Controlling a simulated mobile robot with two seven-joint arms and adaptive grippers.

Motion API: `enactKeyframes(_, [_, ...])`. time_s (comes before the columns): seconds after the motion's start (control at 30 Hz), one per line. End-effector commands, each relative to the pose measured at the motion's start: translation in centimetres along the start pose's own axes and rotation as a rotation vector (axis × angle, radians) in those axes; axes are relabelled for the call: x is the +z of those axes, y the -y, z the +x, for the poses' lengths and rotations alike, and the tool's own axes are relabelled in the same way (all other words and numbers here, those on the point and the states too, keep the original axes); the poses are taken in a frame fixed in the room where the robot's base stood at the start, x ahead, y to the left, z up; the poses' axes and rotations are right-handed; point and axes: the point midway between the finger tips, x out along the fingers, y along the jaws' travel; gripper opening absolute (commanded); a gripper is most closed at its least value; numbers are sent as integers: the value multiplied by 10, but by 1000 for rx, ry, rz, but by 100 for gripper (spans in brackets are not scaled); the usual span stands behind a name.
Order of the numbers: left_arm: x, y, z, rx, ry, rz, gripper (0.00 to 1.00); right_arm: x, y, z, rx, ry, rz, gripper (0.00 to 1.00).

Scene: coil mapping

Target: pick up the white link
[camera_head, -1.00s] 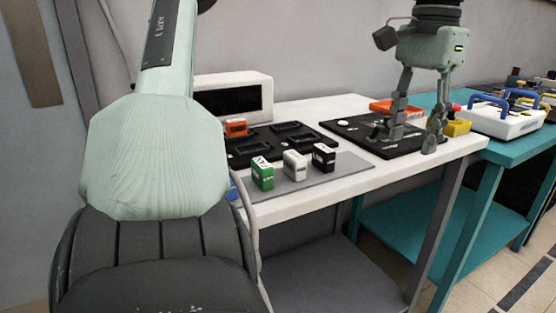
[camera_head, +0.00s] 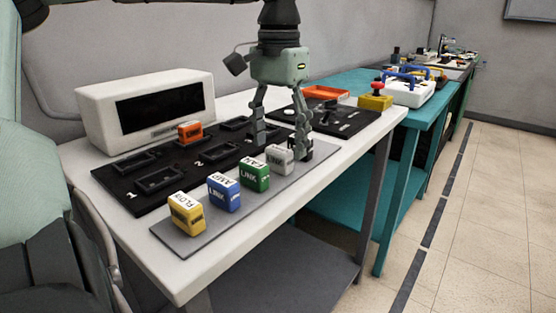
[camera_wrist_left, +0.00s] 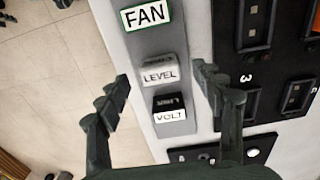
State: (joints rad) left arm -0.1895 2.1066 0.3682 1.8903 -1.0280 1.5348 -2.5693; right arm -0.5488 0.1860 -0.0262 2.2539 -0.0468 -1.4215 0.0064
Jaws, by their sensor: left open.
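The white link (camera_head: 279,158) stands upright on the grey strip, in the row of coloured blocks. In the left wrist view it is the white block (camera_wrist_left: 158,72) labelled LEVEL. My left gripper (camera_head: 281,148) is open, pointing down, with one finger on each side of the white link. In the left wrist view the open fingers (camera_wrist_left: 162,80) flank it, with gaps visible on both sides. The green block (camera_head: 254,175) stands on one side of it. The black VOLT block (camera_wrist_left: 169,107) stands on the other side and is mostly hidden in the head view.
A blue block (camera_head: 224,192) and a yellow block (camera_head: 187,213) stand further along the grey strip (camera_head: 208,237). A black panel (camera_head: 150,206) with sockets and an orange block (camera_head: 190,132) lies behind. A white box (camera_head: 150,106) stands at the back.

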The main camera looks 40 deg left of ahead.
Motion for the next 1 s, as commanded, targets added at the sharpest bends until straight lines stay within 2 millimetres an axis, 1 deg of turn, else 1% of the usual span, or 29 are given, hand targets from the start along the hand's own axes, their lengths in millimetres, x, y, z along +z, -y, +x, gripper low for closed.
enactKeyframes(0.03, [1,1,10,1,3,0,67,-1,-1,0,2,-1,1,40])
enactKeyframes(0.13, [1,1,23,1,2,1,67,-2,-2,-2,4,-4,1,40])
enactKeyframes(0.23, [1,1,27,0,0,1,67,-3,-3,-4,6,-8,1,40])
enactKeyframes(0.4, [1,1,27,0,0,0,66,-5,-3,-6,6,-13,1,40])
enactKeyframes(0.8, [1,1,26,0,0,0,16,-4,-3,-6,6,-11,1,40])
enactKeyframes(0.83, [1,1,26,0,0,0,14,-4,-3,-6,5,-10,1,40])
enactKeyframes(1.0, [0,1,26,0,0,0,13,-2,-2,-4,5,-4,0,40])
